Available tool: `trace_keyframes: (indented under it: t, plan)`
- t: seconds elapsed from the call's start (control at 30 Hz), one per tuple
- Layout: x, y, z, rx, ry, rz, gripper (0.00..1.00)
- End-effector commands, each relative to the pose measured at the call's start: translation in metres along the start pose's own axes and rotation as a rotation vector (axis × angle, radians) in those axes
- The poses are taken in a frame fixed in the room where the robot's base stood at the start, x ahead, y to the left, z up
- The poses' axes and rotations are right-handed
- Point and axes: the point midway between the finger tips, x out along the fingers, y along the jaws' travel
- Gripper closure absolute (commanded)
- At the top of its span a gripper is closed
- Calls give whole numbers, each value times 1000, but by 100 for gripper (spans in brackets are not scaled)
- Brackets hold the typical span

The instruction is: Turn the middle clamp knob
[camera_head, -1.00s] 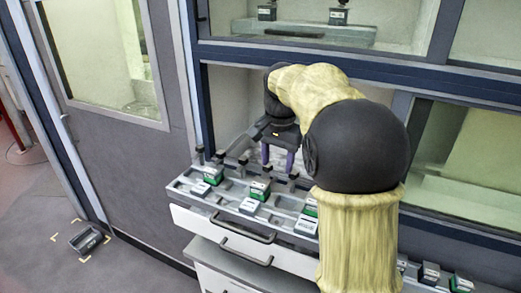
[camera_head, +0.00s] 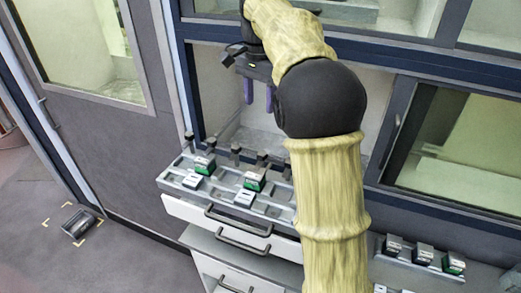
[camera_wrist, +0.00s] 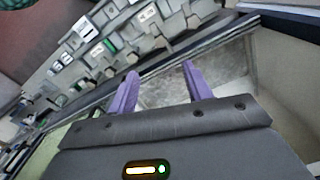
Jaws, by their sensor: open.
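A row of dark clamp knobs stands upright along the back edge of a grey fixture tray (camera_head: 171,178). One near the middle of the visible row is a clamp knob (camera_head: 235,151); I cannot tell for sure which is the middle one, as my arm hides the tray's right end. My gripper (camera_head: 259,97), with two purple fingers, is open and empty. It hangs above and behind the tray, apart from the knobs. In the wrist view the open fingers (camera_wrist: 160,78) point at bare grey surface, with the tray (camera_wrist: 75,40) at upper left.
Green-and-white blocks (camera_head: 254,181) sit in the tray, above a white drawer with a dark handle (camera_head: 238,223). Behind is a blue-framed opening (camera_head: 440,59). More small blocks (camera_head: 424,254) stand at lower right. A dark object (camera_head: 77,222) lies on the floor at left.

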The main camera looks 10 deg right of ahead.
Motion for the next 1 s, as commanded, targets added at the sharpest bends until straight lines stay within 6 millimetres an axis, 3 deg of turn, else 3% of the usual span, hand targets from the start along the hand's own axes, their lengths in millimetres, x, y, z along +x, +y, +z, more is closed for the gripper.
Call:
trace_keyframes:
  t: [1.0]
  plan:
    - [157, 2, -1, 3, -1, 2, 50]
